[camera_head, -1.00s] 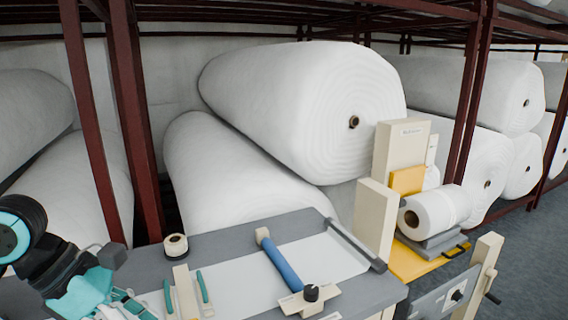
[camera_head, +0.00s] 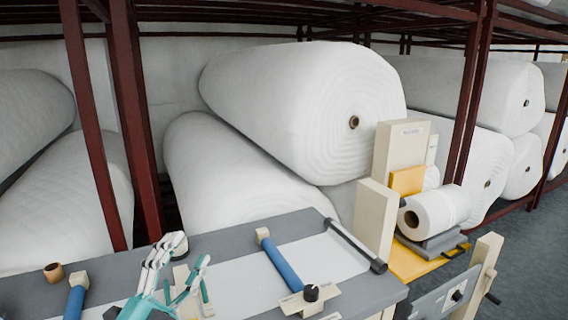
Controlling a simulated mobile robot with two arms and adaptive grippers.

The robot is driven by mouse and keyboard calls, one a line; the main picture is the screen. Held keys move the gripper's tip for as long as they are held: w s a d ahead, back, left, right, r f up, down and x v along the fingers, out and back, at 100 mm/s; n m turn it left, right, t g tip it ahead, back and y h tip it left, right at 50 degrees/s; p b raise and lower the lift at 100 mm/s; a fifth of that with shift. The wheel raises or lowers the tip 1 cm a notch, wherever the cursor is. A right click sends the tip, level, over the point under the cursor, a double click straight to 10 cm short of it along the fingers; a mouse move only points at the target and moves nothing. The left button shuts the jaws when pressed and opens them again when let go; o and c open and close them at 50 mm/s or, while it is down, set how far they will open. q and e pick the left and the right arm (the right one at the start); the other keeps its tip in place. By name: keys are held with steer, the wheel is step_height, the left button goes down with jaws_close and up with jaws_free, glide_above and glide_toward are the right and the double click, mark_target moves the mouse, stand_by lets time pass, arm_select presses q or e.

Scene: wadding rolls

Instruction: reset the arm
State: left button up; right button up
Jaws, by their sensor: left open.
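My left gripper (camera_head: 178,272) shows at the lower left in the head view, with teal and pale fingers. It is over the grey table (camera_head: 222,238), in front of a small tape roll (camera_head: 174,243) and a cream holder with green-handled tools (camera_head: 204,290). The fingers are spread apart and nothing shows between them. The gripper hides part of the tape roll and the holder. My right gripper is not in view.
A blue roller (camera_head: 282,264) lies on the table, with another blue-handled one (camera_head: 76,298) and a brown core (camera_head: 53,272) at left. A cream machine with a white roll (camera_head: 436,210) stands at right. Large wadding rolls (camera_head: 300,105) fill the rack (camera_head: 137,120) behind.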

arm_select(q)
steer(key=s+a+f+n+g+y, duration=0.2)
steer(key=f+n+g+y, duration=0.15)
steer(key=f, duration=0.45)
steer(key=s+a+f+n+g+y, duration=0.2)
steer(key=f+n+g+y, duration=0.15)
steer(key=f, duration=0.45)
steer(key=s+a+f+n+g+y, duration=0.25)
steer(key=f+n, duration=0.25)
steer(key=f, duration=0.3)
steer(key=s+d+f+n+g+h, duration=0.2)
steer(key=s+f+g, duration=0.7)
steer(key=s+f, duration=0.6)
step_height(320, 180, down, 26)
steer(key=s+b, duration=0.2)
steer(key=b, duration=0.2)
steer(key=s+a+f+g+b, duration=0.1)
steer(key=s+f, duration=0.7)
steer(key=f, duration=0.2)
steer(key=s+a+f+g+b, duration=0.1)
steer(key=s+a+f+b, duration=0.1)
steer(key=s+f, duration=0.7)
step_height(320, 180, down, 3)
steer(key=shift+s+r+y, duration=0.2)
steer(key=shift+s+y, duration=0.1)
steer(key=shift+y, duration=0.15)
